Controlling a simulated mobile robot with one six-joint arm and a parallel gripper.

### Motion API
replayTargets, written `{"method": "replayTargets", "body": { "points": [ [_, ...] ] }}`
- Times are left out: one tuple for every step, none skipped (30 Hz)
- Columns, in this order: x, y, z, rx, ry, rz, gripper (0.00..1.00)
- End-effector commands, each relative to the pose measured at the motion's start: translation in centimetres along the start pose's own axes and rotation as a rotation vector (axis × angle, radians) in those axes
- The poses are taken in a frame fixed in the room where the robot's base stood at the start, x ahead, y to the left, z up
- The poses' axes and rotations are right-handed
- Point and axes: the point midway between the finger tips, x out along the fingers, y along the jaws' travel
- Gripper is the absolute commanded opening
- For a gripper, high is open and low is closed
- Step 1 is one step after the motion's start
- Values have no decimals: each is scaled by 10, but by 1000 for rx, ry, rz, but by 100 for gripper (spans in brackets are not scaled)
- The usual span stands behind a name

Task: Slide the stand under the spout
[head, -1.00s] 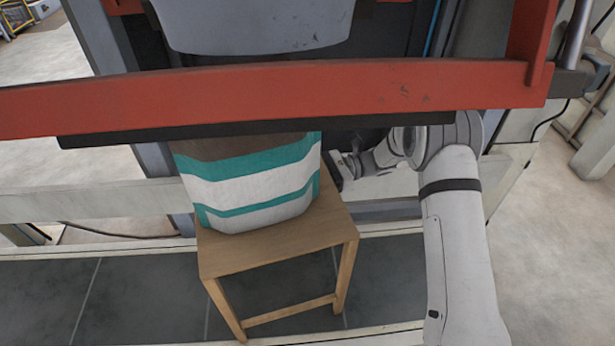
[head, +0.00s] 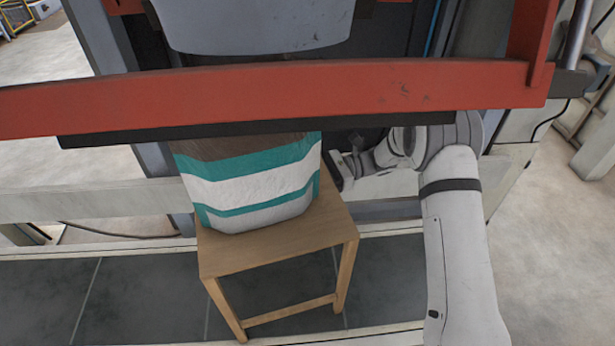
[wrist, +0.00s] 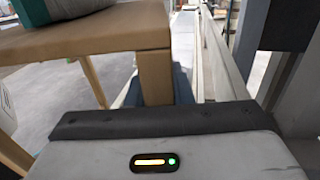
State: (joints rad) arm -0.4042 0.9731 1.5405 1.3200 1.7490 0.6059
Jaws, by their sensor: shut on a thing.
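The stand (head: 285,244) is a wooden stool with a square top and slim legs. It stands on dark tiles below the red crossbar. A white bag with teal stripes and a brown upper part (head: 255,190) sits upright on it. My gripper (head: 342,172) is at the stand's right far side, partly covered by my arm. In the wrist view a stand leg (wrist: 156,78) rises just beyond the gripper's dark edge. The fingertips and their grip are hidden there.
The red crossbar (head: 280,95) with a black strip beneath it runs across in front of the bag, close above my arm. Grey posts (head: 105,60) stand at the left. Dark tiles (head: 110,295) are clear left of the stand. A pale rail (head: 90,200) runs behind.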

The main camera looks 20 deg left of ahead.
Motion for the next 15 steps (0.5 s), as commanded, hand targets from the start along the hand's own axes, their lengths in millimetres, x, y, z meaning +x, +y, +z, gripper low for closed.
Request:
{"method": "replayTargets", "body": {
  "points": [
    [0,0,0,-2,0,-1,0],
    [0,0,1,-2,0,-1,0],
    [0,0,1,-2,0,-1,0],
    [0,-1,1,-2,0,-2,0],
    [-1,-1,1,-2,0,-2,0],
    [-1,-1,1,-2,0,-2,0],
    [-2,-1,0,-2,0,-2,0],
    [-3,-2,0,-2,0,-2,0],
    [-4,-2,0,-2,0,-3,0],
    [-5,-2,0,-2,0,-3,0],
    [-6,-3,1,-3,0,-3,0],
    [-8,-4,1,-3,0,-3,0],
    [-9,-4,1,-4,0,-3,0],
    [-10,-5,1,-4,0,-3,0],
    [-12,-5,1,-4,0,-3,0]
  ]
}}
